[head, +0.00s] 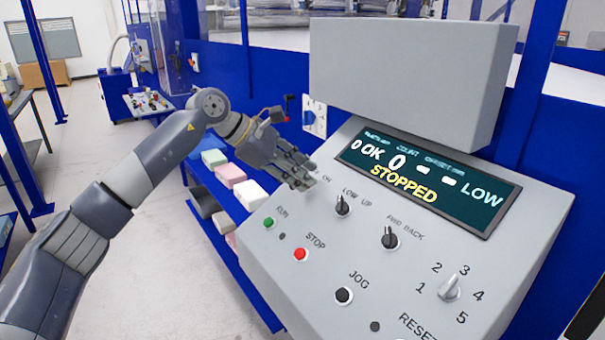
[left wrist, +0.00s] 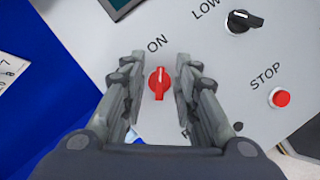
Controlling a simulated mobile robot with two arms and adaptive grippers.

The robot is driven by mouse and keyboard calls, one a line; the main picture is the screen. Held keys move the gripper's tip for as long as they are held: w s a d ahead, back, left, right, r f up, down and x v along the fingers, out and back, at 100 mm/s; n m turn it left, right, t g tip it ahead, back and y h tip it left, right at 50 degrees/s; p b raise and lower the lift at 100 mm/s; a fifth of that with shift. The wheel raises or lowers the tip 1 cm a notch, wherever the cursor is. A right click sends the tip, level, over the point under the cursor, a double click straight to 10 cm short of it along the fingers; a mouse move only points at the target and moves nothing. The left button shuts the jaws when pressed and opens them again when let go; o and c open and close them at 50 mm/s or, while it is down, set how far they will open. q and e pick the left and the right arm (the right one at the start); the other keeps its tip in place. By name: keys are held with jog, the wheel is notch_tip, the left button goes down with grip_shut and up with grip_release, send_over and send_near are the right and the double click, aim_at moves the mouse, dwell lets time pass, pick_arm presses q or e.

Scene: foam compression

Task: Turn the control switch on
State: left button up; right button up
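The control switch is a red rotary knob (left wrist: 159,83) on the grey panel, beside the printed word ON, in the left wrist view. Its grip runs roughly up and down in that picture. My left gripper (left wrist: 160,58) is open, with one finger on each side of the knob in the picture and a gap to both. I cannot tell how far the fingertips are from the panel. In the head view my left gripper (head: 306,177) is at the panel's upper left edge and hides the knob. My right gripper is not in view.
The sloped control panel (head: 320,265) also bears a LOW/UP knob (head: 343,205), an FWD/BACK knob (head: 390,238), a green RUN button (head: 268,223) and a red STOP button (head: 300,254). Its display (head: 425,185) reads STOPPED. A grey box (head: 405,85) overhangs behind. Foam blocks (head: 230,175) lie left.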

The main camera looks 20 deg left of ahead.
pick_arm(q)
jog(key=v, duration=1.1)
jog(key=shift+s+r, duration=0.15)
jog(key=shift+r, duration=0.05)
jog(key=shift+a, duration=0.1)
